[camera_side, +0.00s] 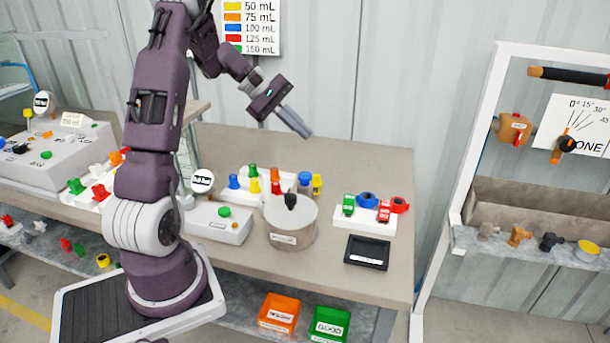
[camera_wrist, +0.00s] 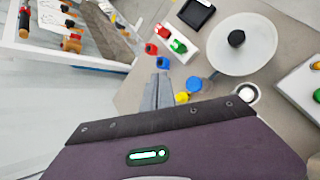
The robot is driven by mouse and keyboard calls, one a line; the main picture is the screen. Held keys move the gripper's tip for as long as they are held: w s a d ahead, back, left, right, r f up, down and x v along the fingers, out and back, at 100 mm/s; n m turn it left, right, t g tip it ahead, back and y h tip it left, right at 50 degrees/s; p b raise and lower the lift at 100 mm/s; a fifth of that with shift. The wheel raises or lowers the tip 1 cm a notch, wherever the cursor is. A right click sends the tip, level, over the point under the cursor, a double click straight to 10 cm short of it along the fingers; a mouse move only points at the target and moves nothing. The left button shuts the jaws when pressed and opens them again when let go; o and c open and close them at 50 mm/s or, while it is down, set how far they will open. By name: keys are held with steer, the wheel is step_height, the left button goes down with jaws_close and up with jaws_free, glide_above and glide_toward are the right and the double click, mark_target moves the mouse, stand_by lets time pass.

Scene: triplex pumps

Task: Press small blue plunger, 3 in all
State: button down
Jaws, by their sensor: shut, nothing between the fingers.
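A white pump block (camera_side: 292,188) stands on the table with several coloured plungers. A small blue plunger (camera_side: 234,182) is at its left end, beside yellow and green ones. My gripper (camera_side: 306,133) is shut and empty, tilted down to the right, well above the table behind the block, touching nothing.
A round drum with a black knob (camera_side: 290,228) stands in front of the block. A white box with a green button (camera_side: 217,226) is at its left. A plate with green, red and blue parts (camera_side: 364,213) and a black tray (camera_side: 367,252) are at the right.

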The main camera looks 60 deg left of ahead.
steer(key=shift+f, duration=0.1)
glide_toward(307, 175)
steer(key=shift+w+d+f, duration=0.4)
steer(key=shift+w+d, duration=0.2)
steer(key=shift+w, duration=0.15)
steer(key=shift+w+d+f, duration=0.45)
steer(key=shift+w+d, duration=0.15)
steer(key=shift+w, duration=0.1)
steer(key=shift+w+d+f, duration=0.4)
steer(key=shift+w+d, duration=0.15)
steer(key=shift+w, duration=0.2)
steer(key=shift+f, duration=0.15)
steer(key=shift+f, duration=0.3)
steer(key=shift+f, duration=0.95)
stand_by(1.0)
stand_by(0.3)
steer(key=shift+r, duration=1.4)
steer(key=shift+r, duration=2.55)
